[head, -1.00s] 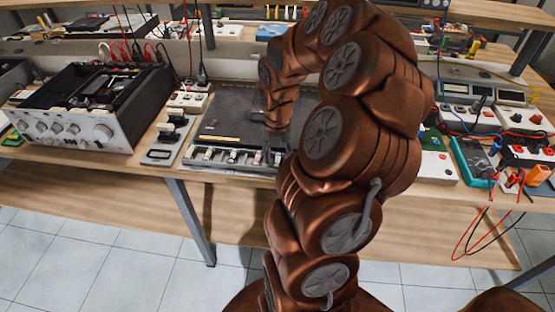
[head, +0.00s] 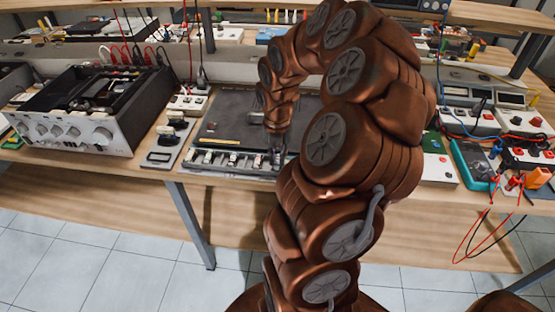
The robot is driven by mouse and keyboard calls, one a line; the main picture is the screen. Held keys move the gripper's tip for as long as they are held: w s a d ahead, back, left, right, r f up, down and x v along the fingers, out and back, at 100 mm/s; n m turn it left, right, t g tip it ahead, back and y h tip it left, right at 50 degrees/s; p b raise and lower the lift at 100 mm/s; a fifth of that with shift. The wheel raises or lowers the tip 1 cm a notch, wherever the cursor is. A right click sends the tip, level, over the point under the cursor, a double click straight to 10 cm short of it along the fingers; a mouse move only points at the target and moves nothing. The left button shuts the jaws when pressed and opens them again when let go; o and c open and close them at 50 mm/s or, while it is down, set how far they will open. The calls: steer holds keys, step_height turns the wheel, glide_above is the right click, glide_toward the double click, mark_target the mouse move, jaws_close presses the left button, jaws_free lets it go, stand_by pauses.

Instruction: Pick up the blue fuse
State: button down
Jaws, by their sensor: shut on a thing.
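My gripper (head: 276,158) is at the front edge of the dark panel (head: 235,112) on the bench, over the right part of a row of small light-coloured parts (head: 225,159). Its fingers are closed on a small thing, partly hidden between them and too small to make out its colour. I cannot pick out a blue fuse for certain in the head view. My brown arm hides the right part of the panel.
An opened amplifier (head: 90,110) stands at the left. A small grey plate with black parts (head: 165,145) lies beside the panel. Right of my arm are a teal multimeter (head: 473,165), switch boxes (head: 520,122) and loose red and black leads.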

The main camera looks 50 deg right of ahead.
steer(key=shift+r+b, duration=0.35)
steer(key=shift+r, duration=1.05)
steer(key=s+a+r+b, duration=0.1)
steer(key=s+a+b, duration=0.2)
steer(key=s+a, duration=0.6)
steer(key=a, duration=0.4)
steer(key=shift+r, duration=0.25)
steer(key=c, duration=1.8)
jaws_free()
jaws_close()
steer(key=shift+r, duration=0.1)
step_height(320, 180, up, 7)
steer(key=p, duration=0.3)
steer(key=shift+r+p, duration=0.2)
steer(key=shift+p, duration=0.15)
